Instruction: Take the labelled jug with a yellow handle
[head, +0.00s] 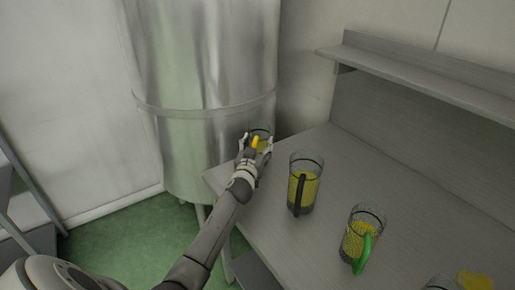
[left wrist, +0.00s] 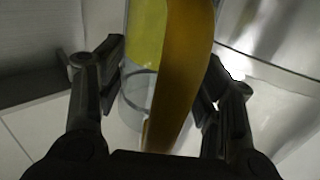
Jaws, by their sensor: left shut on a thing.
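The jug with a yellow handle (head: 255,142) is at the far left end of the table in the head view, largely hidden by my left gripper (head: 257,147). In the left wrist view, its clear body with yellow-green content (left wrist: 146,35) and its broad yellow handle (left wrist: 185,70) lie between the two fingers of my left gripper (left wrist: 165,85). The gripper is shut on the handle. I cannot make out a label on this jug, nor tell whether its base touches the table. My right gripper is not in view.
On the grey table (head: 410,215) stand a jug with a black handle (head: 312,188) and a jug with a green handle (head: 357,237). Another jug (head: 440,284) is cut off at the bottom right. A steel tank (head: 205,130) stands close behind my left gripper. A shelf (head: 420,75) runs above the table.

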